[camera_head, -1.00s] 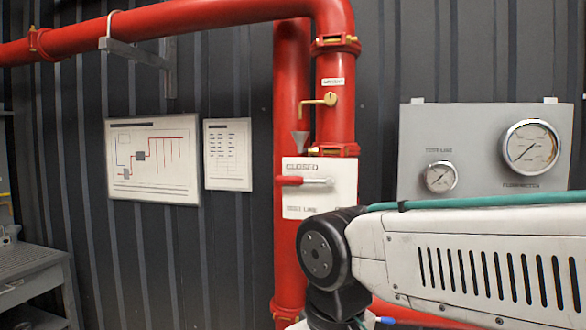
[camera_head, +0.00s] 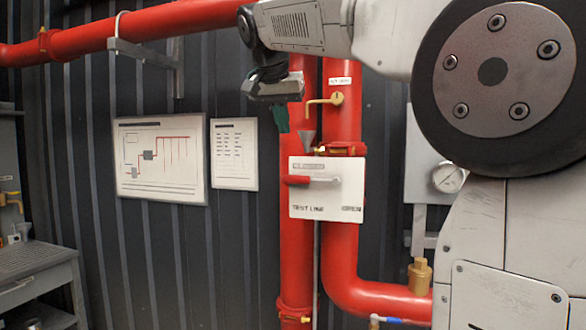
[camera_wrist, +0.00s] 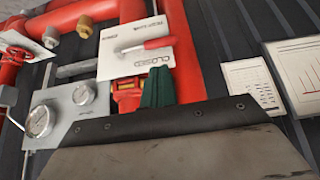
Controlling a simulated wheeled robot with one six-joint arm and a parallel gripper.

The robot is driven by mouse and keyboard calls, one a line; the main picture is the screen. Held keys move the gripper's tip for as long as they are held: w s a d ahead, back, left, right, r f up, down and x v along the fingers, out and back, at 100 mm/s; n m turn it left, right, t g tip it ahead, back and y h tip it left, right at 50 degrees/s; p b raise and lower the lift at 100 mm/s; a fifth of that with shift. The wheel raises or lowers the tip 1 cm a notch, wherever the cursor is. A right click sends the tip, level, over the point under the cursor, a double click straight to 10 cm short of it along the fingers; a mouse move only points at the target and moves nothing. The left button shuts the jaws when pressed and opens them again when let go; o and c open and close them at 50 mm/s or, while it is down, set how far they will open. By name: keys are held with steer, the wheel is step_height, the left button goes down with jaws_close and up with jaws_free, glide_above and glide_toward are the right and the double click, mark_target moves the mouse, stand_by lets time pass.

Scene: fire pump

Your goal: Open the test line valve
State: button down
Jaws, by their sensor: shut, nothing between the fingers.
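The test line valve's lever (camera_head: 296,180) has a red grip at its left end and a silver shank, and lies level across a white plate (camera_head: 325,208). The plate reads TEST LINE, with OPEN at lower right. In the wrist view the lever (camera_wrist: 156,43) and plate (camera_wrist: 187,73) appear upside down, with CLOSED readable. My gripper (camera_head: 281,122) hangs above and left of the lever, in front of the left red pipe. Its green fingers (camera_wrist: 157,88) are shut and empty, apart from the lever.
Red pipes (camera_head: 340,262) run up the dark wall behind the plate. A small brass lever (camera_head: 325,101) sits above it. A gauge panel (camera_wrist: 66,104) stands beside the plate, mostly hidden by my arm in the head view. Two charts (camera_head: 160,160) (camera_head: 234,154) hang at left.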

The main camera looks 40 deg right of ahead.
mark_target(295, 176)
steer(key=shift+w+d+r, duration=0.15)
steer(key=shift+w+r, duration=0.05)
steer(key=shift+r, duration=0.15)
steer(key=x, duration=1.4)
steer(key=shift+w+d, duration=0.1)
steer(key=shift+f, duration=0.1)
